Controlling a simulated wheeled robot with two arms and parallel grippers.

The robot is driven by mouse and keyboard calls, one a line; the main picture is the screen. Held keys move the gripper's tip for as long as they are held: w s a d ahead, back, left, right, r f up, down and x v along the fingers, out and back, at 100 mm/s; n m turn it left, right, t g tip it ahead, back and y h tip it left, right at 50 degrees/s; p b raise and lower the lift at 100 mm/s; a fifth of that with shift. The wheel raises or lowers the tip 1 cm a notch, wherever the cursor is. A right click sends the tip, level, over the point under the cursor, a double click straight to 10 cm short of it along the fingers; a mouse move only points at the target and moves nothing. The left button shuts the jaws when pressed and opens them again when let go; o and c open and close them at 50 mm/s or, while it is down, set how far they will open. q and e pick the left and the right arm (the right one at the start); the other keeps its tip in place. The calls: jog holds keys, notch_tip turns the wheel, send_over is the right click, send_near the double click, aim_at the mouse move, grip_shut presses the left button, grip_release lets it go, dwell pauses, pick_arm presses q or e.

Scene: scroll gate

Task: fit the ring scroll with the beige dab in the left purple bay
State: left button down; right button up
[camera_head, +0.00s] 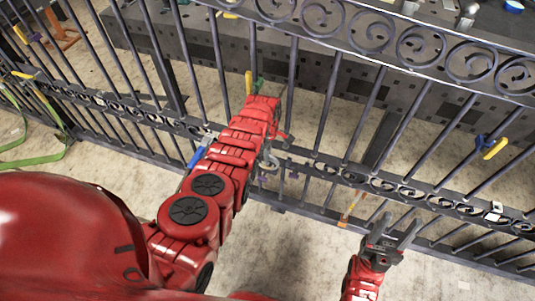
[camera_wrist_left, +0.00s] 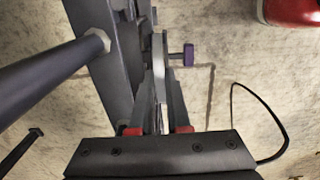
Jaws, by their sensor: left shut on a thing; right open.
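My left gripper (camera_head: 269,150) is low at the gate's lower scroll band, mostly hidden by my own arm. In the left wrist view its fingers (camera_wrist_left: 158,128) are shut on a thin grey scroll (camera_wrist_left: 159,70), seen edge-on. No beige dab shows on it, so I cannot tell which scroll it is. The scroll is close beside a dark gate rail (camera_wrist_left: 103,70); I cannot tell whether they touch. A purple marker (camera_wrist_left: 189,54) sticks out just right of the scroll. Small purple marks (camera_head: 293,175) show near the gripper in the head view. My right gripper (camera_head: 392,232) is open and empty in front of the gate.
The gate's upright bars (camera_head: 328,105) and upper scroll band (camera_head: 370,35) stand behind my left arm. Blue and yellow markers (camera_head: 494,149) are at the right, an orange one (camera_head: 349,208) lower down. A grey bench (camera_head: 215,60) is behind. Bare floor (camera_head: 300,240) lies in front.

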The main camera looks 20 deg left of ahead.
pick_arm(q)
jog(key=shift+f+b, duration=0.45)
dwell(0.3)
jog(key=c, duration=0.8)
grip_release()
jog(key=shift+r, duration=0.15)
notch_tip(320, 180, up, 4)
jog(key=p, duration=0.3)
jog(key=shift+f, duration=0.25)
jog(key=shift+r, duration=0.3)
notch_tip(320, 180, up, 13)
jog(key=shift+p, duration=0.4)
jog(key=shift+s, duration=0.1)
